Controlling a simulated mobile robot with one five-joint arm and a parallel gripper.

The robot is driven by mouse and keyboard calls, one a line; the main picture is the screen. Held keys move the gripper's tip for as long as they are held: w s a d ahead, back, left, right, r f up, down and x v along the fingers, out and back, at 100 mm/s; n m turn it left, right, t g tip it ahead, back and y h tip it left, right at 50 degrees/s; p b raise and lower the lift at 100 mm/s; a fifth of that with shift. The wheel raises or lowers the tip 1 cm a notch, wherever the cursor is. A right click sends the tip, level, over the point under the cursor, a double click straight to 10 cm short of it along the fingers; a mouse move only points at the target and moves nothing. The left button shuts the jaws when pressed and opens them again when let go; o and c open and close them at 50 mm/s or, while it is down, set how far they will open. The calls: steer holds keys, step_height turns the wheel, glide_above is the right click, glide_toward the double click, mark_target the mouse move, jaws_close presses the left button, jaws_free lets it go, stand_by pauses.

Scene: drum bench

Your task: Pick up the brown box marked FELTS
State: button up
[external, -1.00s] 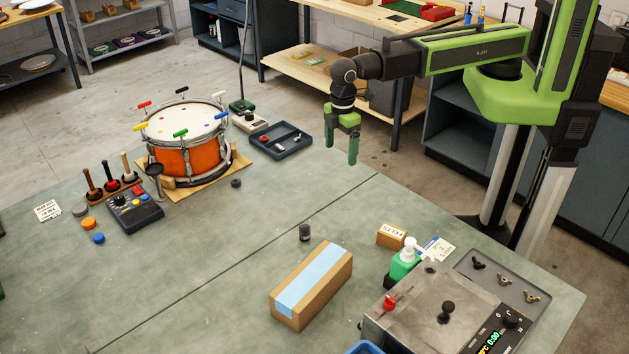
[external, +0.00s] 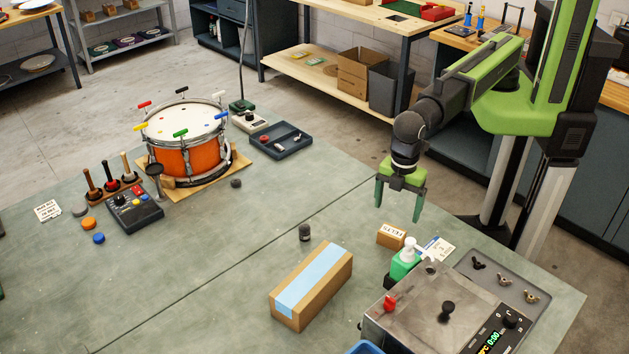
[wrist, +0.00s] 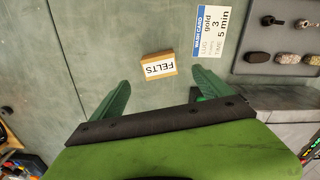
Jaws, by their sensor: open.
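The small brown box marked FELTS (external: 391,236) stands on the bench, just behind the green-and-white pump bottle (external: 404,262). Its white label faces up. In the wrist view the FELTS box (wrist: 158,66) lies beyond the fingertips, roughly midway between them. My gripper (external: 399,212) is open and empty, fingers pointing down, above and a little behind the box. Both green fingers show in the wrist view, and my gripper (wrist: 157,92) does not touch the box.
A white-and-blue wash card (wrist: 210,36) lies close to the box. A metal machine (external: 430,305) and a grey tray of wing nuts (external: 503,277) stand at the right. A long brown box with blue tape (external: 312,285) lies left of the bottle.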

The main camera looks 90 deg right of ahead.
mark_target(393, 231)
step_height(393, 231, down, 11)
steer(key=b, duration=0.9)
steer(key=shift+w+a+r, duration=0.1)
steer(key=shift+w+r, duration=0.05)
steer(key=shift+r, duration=0.2)
steer(key=shift+c, duration=0.4)
steer(key=c, duration=1.4)
